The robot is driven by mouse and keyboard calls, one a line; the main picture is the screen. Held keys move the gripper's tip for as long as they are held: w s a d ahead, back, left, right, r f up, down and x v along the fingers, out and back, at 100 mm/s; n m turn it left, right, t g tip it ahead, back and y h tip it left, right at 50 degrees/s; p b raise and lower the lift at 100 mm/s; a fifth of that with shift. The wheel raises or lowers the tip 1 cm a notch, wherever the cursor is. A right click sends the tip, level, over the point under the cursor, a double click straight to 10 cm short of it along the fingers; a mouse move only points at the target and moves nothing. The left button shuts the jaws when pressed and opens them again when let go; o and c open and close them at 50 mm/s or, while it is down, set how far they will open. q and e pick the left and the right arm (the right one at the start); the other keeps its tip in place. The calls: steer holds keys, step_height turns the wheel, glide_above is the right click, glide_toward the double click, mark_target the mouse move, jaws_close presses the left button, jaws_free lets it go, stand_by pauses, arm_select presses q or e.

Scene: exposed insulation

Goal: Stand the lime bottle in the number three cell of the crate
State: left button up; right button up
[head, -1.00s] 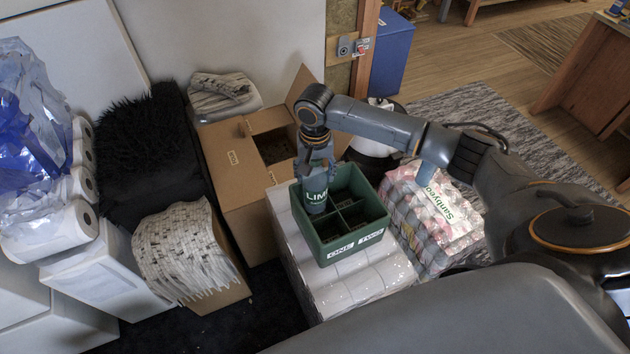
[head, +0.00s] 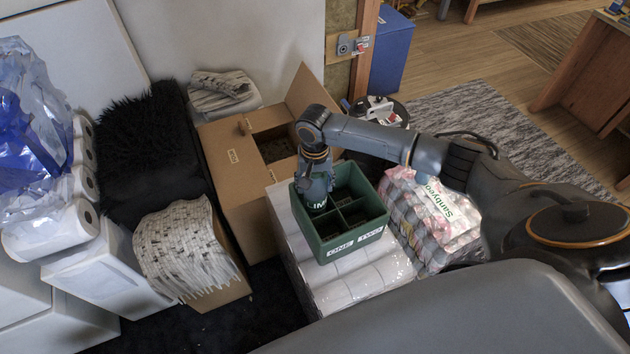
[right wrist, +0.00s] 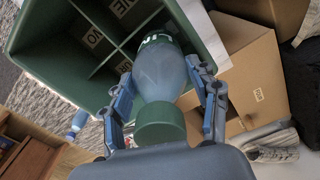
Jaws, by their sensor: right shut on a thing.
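The lime bottle (head: 316,205) is blue-grey with a green cap and a LIME label. In the head view it is upright in the back left cell of the green crate (head: 347,246), its lower part hidden by the walls. My right gripper (head: 316,186) is shut on the bottle from above; in the right wrist view its fingers stand either side of the bottle (right wrist: 158,78), with the cap (right wrist: 160,124) nearest the camera. The front cells are labelled ONE and TWO; no label shows for the bottle's cell. Whether the bottle touches the crate floor is hidden. My left gripper is not in view.
The crate stands on a wrapped white pack (head: 345,291). An open cardboard box (head: 228,169) is close behind and left, and a wrapped Sanbyeo pack (head: 432,222) is at the right. The other visible crate cells look empty.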

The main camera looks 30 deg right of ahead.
steer(key=o, duration=0.9)
steer(key=shift+o, duration=0.2)
step_height(320, 180, up, 13)
steer(key=shift+r+b, duration=0.1)
steer(key=shift+b, duration=0.75)
